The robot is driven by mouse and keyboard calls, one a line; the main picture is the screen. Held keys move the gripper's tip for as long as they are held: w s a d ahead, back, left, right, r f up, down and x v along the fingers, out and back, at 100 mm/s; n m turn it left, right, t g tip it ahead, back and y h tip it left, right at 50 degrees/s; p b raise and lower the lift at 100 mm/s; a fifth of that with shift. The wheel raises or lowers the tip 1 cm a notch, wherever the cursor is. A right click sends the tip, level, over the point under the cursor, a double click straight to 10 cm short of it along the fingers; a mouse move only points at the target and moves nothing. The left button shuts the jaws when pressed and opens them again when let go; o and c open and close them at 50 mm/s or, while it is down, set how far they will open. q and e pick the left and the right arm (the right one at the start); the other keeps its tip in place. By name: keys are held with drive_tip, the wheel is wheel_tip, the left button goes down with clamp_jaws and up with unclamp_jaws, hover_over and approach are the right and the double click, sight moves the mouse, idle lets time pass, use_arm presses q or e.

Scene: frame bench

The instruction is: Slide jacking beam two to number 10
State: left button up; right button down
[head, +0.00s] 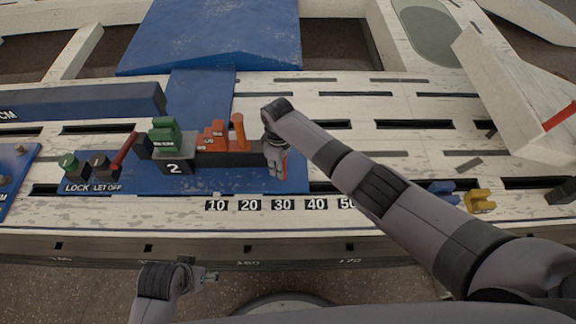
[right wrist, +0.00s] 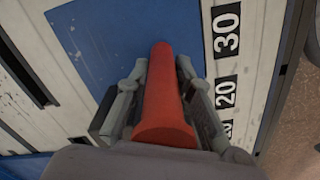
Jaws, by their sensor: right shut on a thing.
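Jacking beam two is a dark slide (head: 235,159) on a blue base plate, with a block marked 2 (head: 173,168) at its left end. It carries a green block (head: 165,136), orange-red stepped pieces (head: 213,137) and an upright orange post (head: 238,130). My right gripper (head: 275,168) is at the slide's right end. In the right wrist view it is shut around a red-orange cylindrical handle (right wrist: 164,100). The number strip shows 10 (head: 216,205) below and left of the gripper. My left gripper (head: 210,277) is low, in front of the bench edge, away from the beam; its fingers are too small to judge.
A red lever (head: 123,150) stands by the LOCK (head: 69,163) and LET OFF (head: 102,166) knobs at the left. A white slanted panel (head: 515,95) stands at the right.

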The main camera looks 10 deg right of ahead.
drive_tip(key=shift+s+d+f, duration=0.1)
drive_tip(key=shift+s+f, duration=0.2)
drive_tip(key=shift+s, duration=0.1)
drive_tip(key=c, duration=1.8)
unclamp_jaws()
drive_tip(key=o, duration=0.4)
drive_tip(key=shift+d+r, duration=0.1)
drive_tip(key=shift+r, duration=0.1)
drive_tip(key=shift+w, duration=0.1)
drive_tip(key=shift+w+r, duration=0.1)
drive_tip(key=shift+r, duration=0.35)
wheel_tip(320, 180, up, 11)
drive_tip(key=shift+r, duration=0.1)
